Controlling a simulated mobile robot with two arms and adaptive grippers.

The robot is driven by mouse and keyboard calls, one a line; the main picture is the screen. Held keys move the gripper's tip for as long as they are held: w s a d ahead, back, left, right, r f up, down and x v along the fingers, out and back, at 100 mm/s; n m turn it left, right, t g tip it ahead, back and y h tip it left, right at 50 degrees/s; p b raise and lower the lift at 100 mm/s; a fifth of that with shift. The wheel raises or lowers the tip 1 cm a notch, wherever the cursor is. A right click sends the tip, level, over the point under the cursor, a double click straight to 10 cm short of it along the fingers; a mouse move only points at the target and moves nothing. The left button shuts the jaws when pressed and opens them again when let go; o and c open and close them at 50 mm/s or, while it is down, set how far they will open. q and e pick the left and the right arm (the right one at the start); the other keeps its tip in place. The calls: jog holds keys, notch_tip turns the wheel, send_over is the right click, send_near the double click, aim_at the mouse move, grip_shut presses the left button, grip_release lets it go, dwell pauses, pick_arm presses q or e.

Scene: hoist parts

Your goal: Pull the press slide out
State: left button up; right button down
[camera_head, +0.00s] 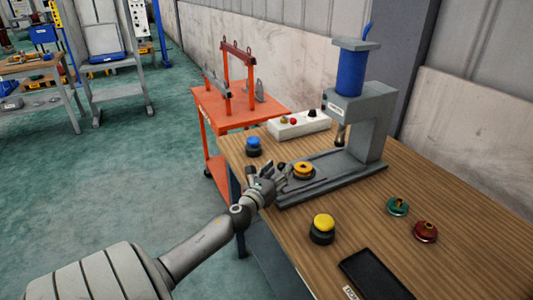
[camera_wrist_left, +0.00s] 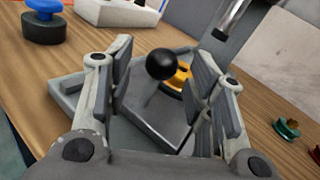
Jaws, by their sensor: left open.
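The press (camera_head: 358,115) stands on the wooden table, grey with a blue cylinder on top. Its slide (camera_head: 316,183) lies on the base, toward the table's left edge, with a yellow-orange ring part (camera_head: 303,169) on it. In the left wrist view the slide's black ball knob (camera_wrist_left: 161,64) stands on a thin stem between my open fingers, with the yellow-orange part (camera_wrist_left: 180,79) just behind it. My left gripper (camera_head: 277,175) is open at the slide's outer end, its fingers (camera_wrist_left: 162,95) on either side of the knob with gaps. My right gripper is not in view.
A blue button (camera_head: 253,146) and a yellow button (camera_head: 322,227) stand on black bases either side of the press. A white control box (camera_head: 299,125), green part (camera_head: 398,206), red part (camera_head: 426,231) and black tray (camera_head: 375,275) are also on the table. An orange cart (camera_head: 230,108) stands behind.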

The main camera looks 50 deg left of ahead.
pick_arm(q)
jog(key=v, duration=0.9)
jog(key=shift+s, duration=0.25)
jog(key=shift+r, duration=0.15)
